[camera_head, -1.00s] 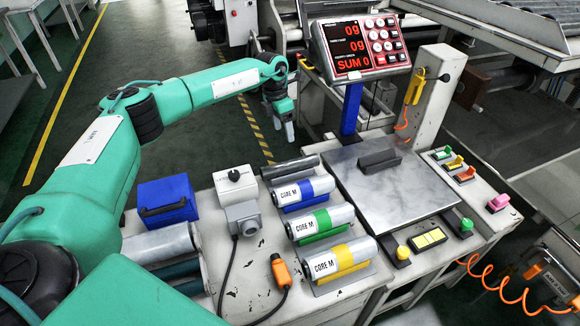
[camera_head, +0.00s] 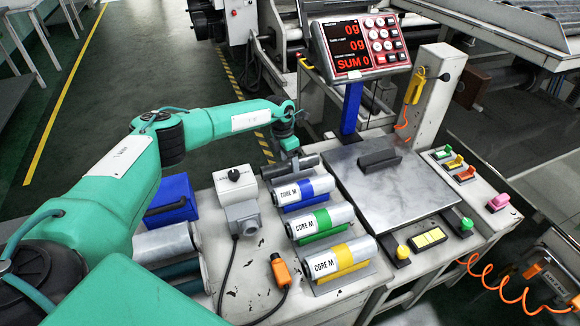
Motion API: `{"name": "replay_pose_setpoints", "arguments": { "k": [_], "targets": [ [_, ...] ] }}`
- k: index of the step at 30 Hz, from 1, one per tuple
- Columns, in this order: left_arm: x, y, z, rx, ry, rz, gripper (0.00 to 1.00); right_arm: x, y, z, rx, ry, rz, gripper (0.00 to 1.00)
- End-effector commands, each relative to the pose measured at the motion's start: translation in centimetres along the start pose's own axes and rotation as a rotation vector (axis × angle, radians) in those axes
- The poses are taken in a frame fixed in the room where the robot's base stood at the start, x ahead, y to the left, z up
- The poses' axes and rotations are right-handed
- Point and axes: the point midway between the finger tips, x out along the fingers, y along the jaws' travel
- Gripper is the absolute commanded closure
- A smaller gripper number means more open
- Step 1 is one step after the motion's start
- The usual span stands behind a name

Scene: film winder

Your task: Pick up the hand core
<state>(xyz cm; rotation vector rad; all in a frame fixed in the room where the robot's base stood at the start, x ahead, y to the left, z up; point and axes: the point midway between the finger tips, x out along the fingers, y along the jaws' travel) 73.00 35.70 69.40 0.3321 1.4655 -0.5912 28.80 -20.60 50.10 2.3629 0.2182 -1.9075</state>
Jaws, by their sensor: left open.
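A dark grey cylinder (camera_head: 275,171) lies at the back of the row of cores on the bench. In front of it lie three silver cores marked CORE M, with a blue band (camera_head: 305,190), a green band (camera_head: 322,219) and a yellow band (camera_head: 340,260). No label saying hand core shows, so I cannot tell for sure which one it is. My left gripper (camera_head: 296,159) is open and points down at the dark cylinder, partly covering it. Whether it touches the cylinder is unclear. My right gripper is out of view.
A flat metal scale plate (camera_head: 395,205) with a dark bar (camera_head: 380,160) on it lies right of the cores. The red display (camera_head: 360,45) stands behind on a blue post. A grey switch box (camera_head: 236,182) and a blue box (camera_head: 170,199) stand to the left.

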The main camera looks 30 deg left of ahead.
Motion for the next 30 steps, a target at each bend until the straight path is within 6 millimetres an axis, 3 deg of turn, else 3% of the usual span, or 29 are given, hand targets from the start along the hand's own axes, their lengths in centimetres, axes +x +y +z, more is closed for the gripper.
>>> {"name": "replay_pose_setpoints", "arguments": {
  "k": [6,14,23,27,30],
  "targets": [
    [0.2,0.0,0.0,0.000,-0.001,0.001,0.31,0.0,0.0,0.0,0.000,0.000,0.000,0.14],
    [0.2,0.0,0.0,0.000,-0.001,0.001,0.80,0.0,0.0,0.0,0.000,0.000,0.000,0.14],
    [0.1,0.0,0.1,0.000,-0.001,0.001,0.81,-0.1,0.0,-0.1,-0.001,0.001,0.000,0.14],
    [-0.8,-0.1,0.1,0.001,-0.003,0.001,0.96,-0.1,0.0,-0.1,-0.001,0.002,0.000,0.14],
    [-1.9,-0.2,0.3,0.002,-0.003,0.002,1.00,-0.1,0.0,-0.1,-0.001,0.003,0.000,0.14]
  ]
}}
